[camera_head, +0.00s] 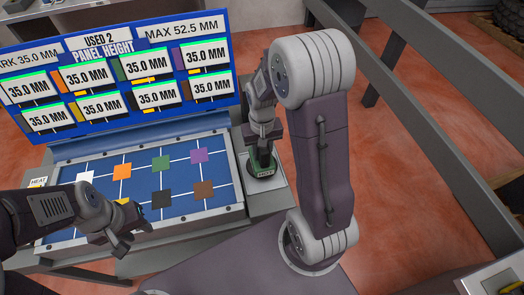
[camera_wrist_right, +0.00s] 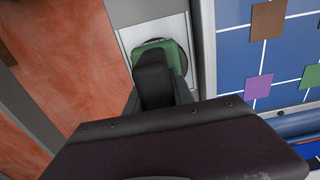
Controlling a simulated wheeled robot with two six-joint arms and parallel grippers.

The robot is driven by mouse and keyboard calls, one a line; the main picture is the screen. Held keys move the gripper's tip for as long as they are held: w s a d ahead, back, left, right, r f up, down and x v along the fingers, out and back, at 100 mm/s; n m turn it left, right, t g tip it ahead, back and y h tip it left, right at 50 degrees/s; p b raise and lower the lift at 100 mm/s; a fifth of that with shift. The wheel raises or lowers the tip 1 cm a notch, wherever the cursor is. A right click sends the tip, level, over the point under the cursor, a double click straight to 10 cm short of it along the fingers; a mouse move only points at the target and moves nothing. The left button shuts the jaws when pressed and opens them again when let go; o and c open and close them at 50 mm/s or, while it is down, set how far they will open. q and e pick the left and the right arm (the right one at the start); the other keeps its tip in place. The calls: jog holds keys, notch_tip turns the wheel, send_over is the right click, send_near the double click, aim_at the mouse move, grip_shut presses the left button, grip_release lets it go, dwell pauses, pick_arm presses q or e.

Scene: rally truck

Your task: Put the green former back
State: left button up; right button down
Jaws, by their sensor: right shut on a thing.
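The green former (camera_head: 264,165) stands on a light grey stand just right of the blue board, over a dark round spot. My right gripper (camera_head: 262,150) reaches down from above and is shut on it. In the right wrist view the green former (camera_wrist_right: 176,50) shows behind the dark finger, which hides part of it. The blue board (camera_head: 140,190) bears coloured squares; its green square (camera_head: 160,163) is bare, between the orange and purple ones. My left gripper (camera_head: 132,234) is open and empty above the board's front edge.
A blue display panel (camera_head: 110,113) with several "35.0 MM" readouts stands behind the board. A small label (camera_head: 38,183) stands at the board's left. Grey rails (camera_head: 430,85) run along the right over a reddish floor.

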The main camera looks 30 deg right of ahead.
jog(key=shift+f, duration=0.15)
jog(key=c, duration=1.1)
grip_release()
jog(key=shift+a, duration=0.1)
jog(key=shift+r, duration=0.4)
notch_tip(320, 180, up, 12)
jog(key=shift+f+p, duration=0.15)
jog(key=shift+p, duration=0.45)
